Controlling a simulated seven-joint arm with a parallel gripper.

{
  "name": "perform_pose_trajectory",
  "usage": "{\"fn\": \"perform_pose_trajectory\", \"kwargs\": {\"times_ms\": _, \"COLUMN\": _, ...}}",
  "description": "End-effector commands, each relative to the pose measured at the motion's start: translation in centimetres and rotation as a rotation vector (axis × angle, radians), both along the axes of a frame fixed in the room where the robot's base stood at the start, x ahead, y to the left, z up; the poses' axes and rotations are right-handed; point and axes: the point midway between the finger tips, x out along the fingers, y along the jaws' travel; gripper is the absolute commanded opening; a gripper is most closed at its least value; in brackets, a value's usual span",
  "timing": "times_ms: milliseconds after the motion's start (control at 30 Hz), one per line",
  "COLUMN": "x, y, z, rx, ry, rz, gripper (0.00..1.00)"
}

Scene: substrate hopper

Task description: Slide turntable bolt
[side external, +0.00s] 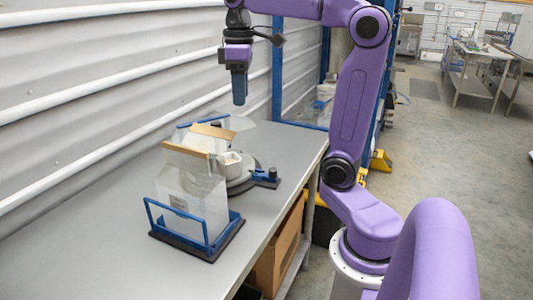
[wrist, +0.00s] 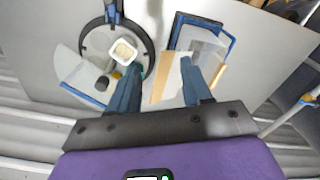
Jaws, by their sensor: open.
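The round grey turntable (side external: 243,186) sits on the bench, with a dark rim in the wrist view (wrist: 148,35). A small blue bolt (side external: 273,174) sits on a dark bracket at its right edge; in the wrist view the blue bolt part (wrist: 111,12) is at the top of the rim. A white square cup (side external: 229,163) stands on the turntable, with pale contents in the wrist view (wrist: 123,51). My gripper (side external: 239,98) is open and empty, pointing down well above the bench; its two fingers show apart in the wrist view (wrist: 158,72).
A clear bag with a brown top band (side external: 190,190) stands in a blue-framed holder (side external: 208,245) at the front. Another blue-framed holder (side external: 200,121) stands behind. A corrugated wall (side external: 80,100) borders the bench. The bench (side external: 110,235) is bare at front left.

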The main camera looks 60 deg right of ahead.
Motion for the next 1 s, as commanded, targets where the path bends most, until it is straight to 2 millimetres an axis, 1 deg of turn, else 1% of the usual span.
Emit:
{"fn": "perform_pose_trajectory", "kwargs": {"times_ms": 33, "x": 0.5, "y": -1.8, "z": -0.1, "rx": -0.001, "ry": 0.003, "rz": -0.047, "gripper": 0.49}}
{"fn": "perform_pose_trajectory", "kwargs": {"times_ms": 100, "x": 0.9, "y": -4.0, "z": -0.2, "rx": 0.000, "ry": 0.004, "rz": -0.096, "gripper": 0.49}}
{"fn": "perform_pose_trajectory", "kwargs": {"times_ms": 200, "x": 1.2, "y": -6.6, "z": -0.3, "rx": 0.000, "ry": 0.006, "rz": -0.151, "gripper": 0.49}}
{"fn": "perform_pose_trajectory", "kwargs": {"times_ms": 400, "x": 1.1, "y": -10.5, "z": -0.5, "rx": 0.000, "ry": 0.008, "rz": -0.233, "gripper": 0.49}}
{"fn": "perform_pose_trajectory", "kwargs": {"times_ms": 600, "x": 0.6, "y": -13.7, "z": -0.7, "rx": 0.001, "ry": 0.009, "rz": -0.297, "gripper": 0.49}}
{"fn": "perform_pose_trajectory", "kwargs": {"times_ms": 667, "x": 0.4, "y": -14.6, "z": -0.8, "rx": 0.002, "ry": 0.010, "rz": -0.316, "gripper": 0.49}}
{"fn": "perform_pose_trajectory", "kwargs": {"times_ms": 867, "x": 0.3, "y": -14.5, "z": -3.7, "rx": 0.003, "ry": 0.013, "rz": -0.313, "gripper": 0.49}}
{"fn": "perform_pose_trajectory", "kwargs": {"times_ms": 1000, "x": 0.3, "y": -14.5, "z": -6.4, "rx": 0.003, "ry": 0.015, "rz": -0.312, "gripper": 0.49}}
